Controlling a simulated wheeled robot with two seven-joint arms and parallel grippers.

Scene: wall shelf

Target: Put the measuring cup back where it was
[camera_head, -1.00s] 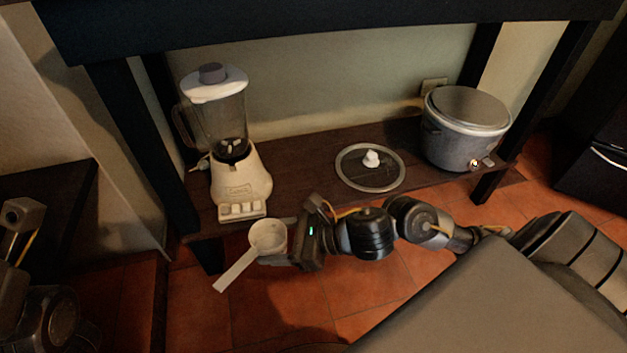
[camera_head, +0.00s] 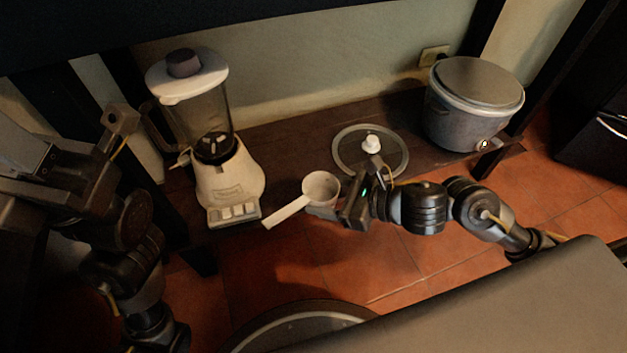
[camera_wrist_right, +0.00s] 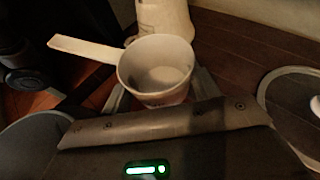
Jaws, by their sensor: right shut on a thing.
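The white measuring cup (camera_head: 321,187) is upright, its long flat handle (camera_head: 286,212) pointing to the lower left. My right gripper (camera_head: 330,204) is shut on the cup's body, near the front edge of the wooden shelf (camera_head: 290,140). In the right wrist view the cup (camera_wrist_right: 157,68) sits between the fingers, handle to the left. Whether the cup touches the shelf cannot be told. My left arm is at the left; its gripper (camera_head: 120,120) is near the blender, and its fingers are too dark to read.
A blender (camera_head: 228,180) stands at the left of the shelf. A round glass lid (camera_head: 345,155) with a white knob lies in the middle. A grey slow cooker (camera_head: 452,118) stands at the right. Bare shelf shows between blender and lid. A dark upper shelf (camera_head: 230,22) hangs above.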

